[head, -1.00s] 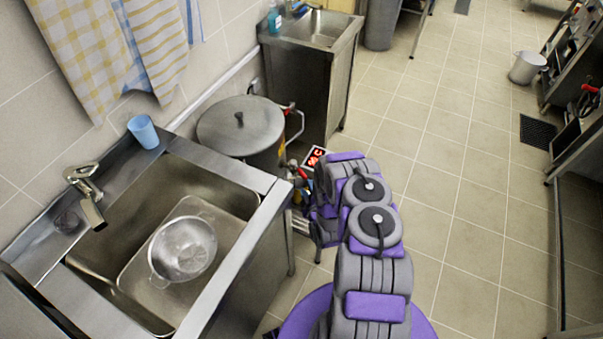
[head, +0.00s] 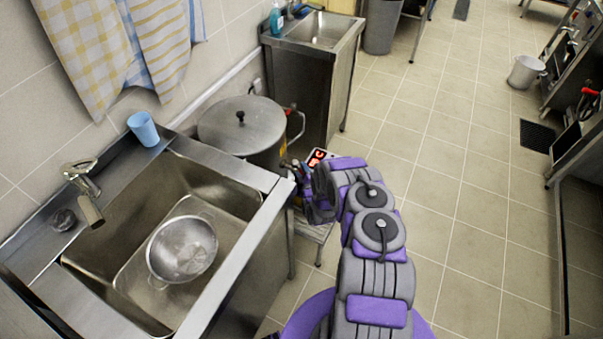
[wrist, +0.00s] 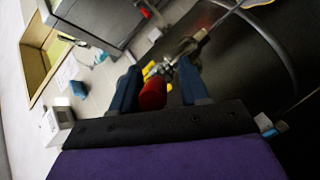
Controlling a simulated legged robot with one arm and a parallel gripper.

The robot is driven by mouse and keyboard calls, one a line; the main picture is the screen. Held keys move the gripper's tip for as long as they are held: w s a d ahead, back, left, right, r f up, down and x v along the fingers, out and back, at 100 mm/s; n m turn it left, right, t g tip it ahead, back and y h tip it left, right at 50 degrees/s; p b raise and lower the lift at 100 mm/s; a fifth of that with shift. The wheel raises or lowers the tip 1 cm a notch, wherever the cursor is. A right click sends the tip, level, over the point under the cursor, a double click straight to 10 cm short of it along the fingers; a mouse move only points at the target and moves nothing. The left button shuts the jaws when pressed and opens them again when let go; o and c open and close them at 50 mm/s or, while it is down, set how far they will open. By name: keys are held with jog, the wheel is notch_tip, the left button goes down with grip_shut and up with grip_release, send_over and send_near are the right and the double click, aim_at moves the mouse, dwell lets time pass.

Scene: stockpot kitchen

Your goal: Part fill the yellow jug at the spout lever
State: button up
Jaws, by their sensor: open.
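In the wrist view my gripper (wrist: 156,84) is open, with one dark blue finger on each side of a red cylindrical grip (wrist: 152,93). I cannot tell whether the fingers touch it. Metal fittings (wrist: 187,46) lie just beyond it, against the dark side of the stockpot (wrist: 255,75). Small yellow patches show behind the red grip; I cannot tell whether they are the yellow jug. In the head view the lidded stockpot (head: 240,125) stands beyond the sink. My arm hides most of the spout area and the gripper there. No jug is clearly visible.
A sink (head: 215,190) with a metal strainer (head: 182,249) is at left. A blue cup (head: 143,129) stands on its rim. A second sink unit (head: 312,80) stands behind.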

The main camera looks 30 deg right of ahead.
jog(key=shift+d, duration=0.3)
jog(key=shift+c, duration=0.3)
jog(key=shift+d+f, duration=0.1)
jog(key=shift+d, duration=0.1)
jog(key=c, duration=0.3)
jog(key=shift+a, duration=0.3)
grip_shut()
